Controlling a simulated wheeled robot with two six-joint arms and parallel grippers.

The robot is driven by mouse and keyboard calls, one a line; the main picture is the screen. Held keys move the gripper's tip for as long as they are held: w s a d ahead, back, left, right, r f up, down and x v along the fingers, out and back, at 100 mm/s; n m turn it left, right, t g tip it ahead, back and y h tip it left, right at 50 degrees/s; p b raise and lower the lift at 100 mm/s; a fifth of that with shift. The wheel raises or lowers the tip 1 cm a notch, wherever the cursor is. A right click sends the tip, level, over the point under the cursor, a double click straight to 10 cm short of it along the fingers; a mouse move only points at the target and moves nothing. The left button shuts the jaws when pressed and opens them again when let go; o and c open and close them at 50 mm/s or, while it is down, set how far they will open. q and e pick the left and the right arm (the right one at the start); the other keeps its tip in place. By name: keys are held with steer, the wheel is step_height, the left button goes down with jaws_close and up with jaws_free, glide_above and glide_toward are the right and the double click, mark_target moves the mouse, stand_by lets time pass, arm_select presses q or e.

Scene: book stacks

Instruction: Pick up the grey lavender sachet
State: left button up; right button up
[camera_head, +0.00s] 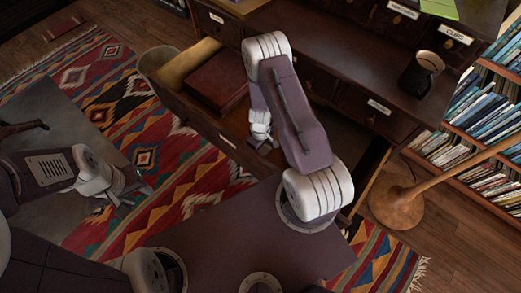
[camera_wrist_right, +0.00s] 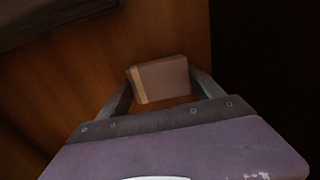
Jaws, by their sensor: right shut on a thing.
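In the right wrist view, a small block-shaped greyish-brown thing with a tan strip along one side, apparently the lavender sachet (camera_wrist_right: 163,80), sits between the fingers of my right gripper (camera_wrist_right: 163,88). The gripper is shut on it, above a brown wooden surface. In the head view my right gripper (camera_head: 264,143) points down into the open drawer (camera_head: 178,72); the sachet is hidden there by my arm and gripper. My left gripper (camera_head: 138,192) hangs over the rug at the left, away from the desk; its finger opening is too small to judge.
A dark red book (camera_head: 218,80) lies in the open drawer beside my right gripper. A dark mug (camera_head: 421,74) stands on the desk (camera_head: 335,50). A wooden lamp stand (camera_head: 398,200) and full bookshelves (camera_head: 485,125) are at the right. The patterned rug (camera_head: 150,150) is open floor.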

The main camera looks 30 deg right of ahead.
mark_target(261, 150)
step_height(261, 150, up, 18)
steer(key=p, duration=1.8)
